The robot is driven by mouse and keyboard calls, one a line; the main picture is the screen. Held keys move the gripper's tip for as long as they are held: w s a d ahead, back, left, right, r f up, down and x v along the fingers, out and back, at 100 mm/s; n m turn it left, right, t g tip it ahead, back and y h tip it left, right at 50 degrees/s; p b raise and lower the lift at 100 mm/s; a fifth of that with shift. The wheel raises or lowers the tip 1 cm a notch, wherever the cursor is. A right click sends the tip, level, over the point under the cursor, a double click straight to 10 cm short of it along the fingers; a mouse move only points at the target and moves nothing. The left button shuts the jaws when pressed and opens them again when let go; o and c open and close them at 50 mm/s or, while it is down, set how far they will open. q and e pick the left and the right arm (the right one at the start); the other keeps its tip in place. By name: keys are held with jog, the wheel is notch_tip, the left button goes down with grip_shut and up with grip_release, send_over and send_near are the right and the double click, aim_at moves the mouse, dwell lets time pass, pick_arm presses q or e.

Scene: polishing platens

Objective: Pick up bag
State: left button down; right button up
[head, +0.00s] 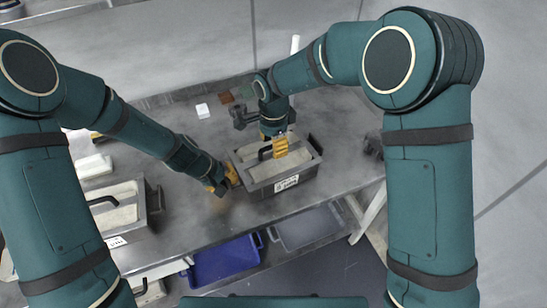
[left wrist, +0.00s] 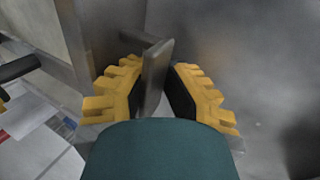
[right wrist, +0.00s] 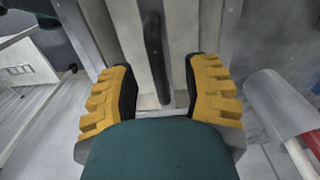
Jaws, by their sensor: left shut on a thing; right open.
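I see no clear bag. A grey metal box (head: 262,187) with a pale top, a white label and a dark bar handle (head: 264,153) stands on the metal table. My left gripper (head: 230,180) is at the box's left side. In the left wrist view its fingers (left wrist: 155,95) are shut on a flat grey side handle (left wrist: 156,68). My right gripper (head: 280,147) is above the box top. In the right wrist view its fingers (right wrist: 161,95) are open on either side of the black bar handle (right wrist: 154,50), with gaps to both fingers.
A similar box (head: 152,201) stands at the table's left. A small white block (head: 203,111) and a brown piece (head: 227,97) lie at the back. A blue bin (head: 225,262) and a grey bin (head: 308,228) are below the front edge.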

jog(key=shift+f, duration=0.4)
grip_shut()
notch_tip(320, 180, up, 10)
jog(key=shift+r, duration=0.1)
dwell(0.4)
dwell(0.8)
jog(key=shift+r, duration=2.95)
